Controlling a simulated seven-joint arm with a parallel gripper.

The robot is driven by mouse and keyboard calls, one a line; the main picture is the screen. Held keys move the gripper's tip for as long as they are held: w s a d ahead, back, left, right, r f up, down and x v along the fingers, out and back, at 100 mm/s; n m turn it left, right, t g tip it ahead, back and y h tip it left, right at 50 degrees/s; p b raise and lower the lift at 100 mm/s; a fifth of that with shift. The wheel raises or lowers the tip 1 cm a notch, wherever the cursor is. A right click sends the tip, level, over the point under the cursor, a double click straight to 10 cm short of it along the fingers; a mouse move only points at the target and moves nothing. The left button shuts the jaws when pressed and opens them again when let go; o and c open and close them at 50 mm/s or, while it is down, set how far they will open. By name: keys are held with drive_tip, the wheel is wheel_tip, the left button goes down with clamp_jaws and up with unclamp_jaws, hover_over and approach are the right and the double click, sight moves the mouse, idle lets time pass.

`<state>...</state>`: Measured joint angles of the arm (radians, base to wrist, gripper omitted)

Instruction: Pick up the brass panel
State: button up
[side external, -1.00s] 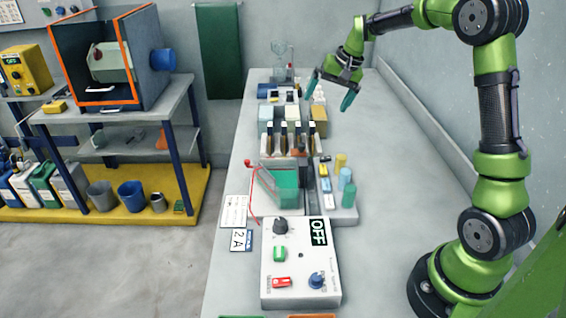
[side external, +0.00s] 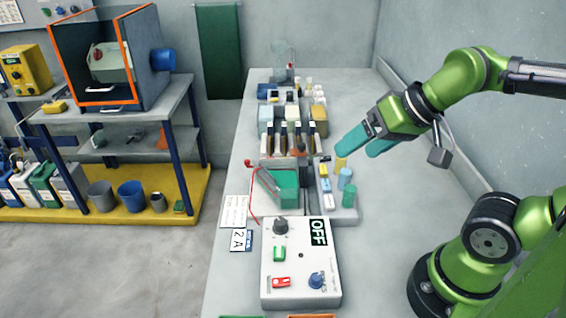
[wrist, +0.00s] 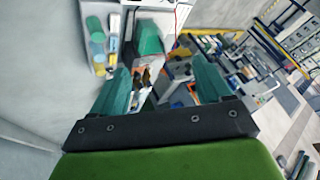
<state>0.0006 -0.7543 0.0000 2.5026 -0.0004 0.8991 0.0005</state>
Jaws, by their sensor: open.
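Several narrow panels (side external: 284,138) with dark tops and brown-gold faces stand upright in a row behind the green-lined tank (side external: 284,186). I cannot tell which one is the brass panel. Brownish panel faces (wrist: 146,75) show small and partly hidden between my fingers in the wrist view, where the green tank (wrist: 150,38) is also visible. My gripper (side external: 357,147) has teal fingers, spread and empty. It hangs to the right of the panel row, apart from it, above the counter's right part. Its fingers (wrist: 162,72) frame the bench in the wrist view.
A white control box (side external: 300,270) reading OFF stands in front of the tank. Small coloured bottles and blocks (side external: 346,180) stand on a tray right of the tank. Bottles and boxes (side external: 290,92) fill the back. The counter's right strip (side external: 385,200) is clear.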

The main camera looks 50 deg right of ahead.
drive_tip(key=c, duration=0.8)
drive_tip(key=shift+c, duration=0.2)
drive_tip(key=m+g+h, duration=0.4)
drive_tip(key=m+h, duration=0.1)
approach(298, 125)
drive_tip(key=x, duration=0.5)
drive_tip(key=shift+a+f, duration=0.15)
drive_tip(key=shift+f, duration=0.25)
drive_tip(key=shift+d+x, duration=0.15)
drive_tip(key=shift+x, duration=1.3)
drive_tip(key=shift+d+x, duration=0.2)
drive_tip(key=shift+x, duration=1.25)
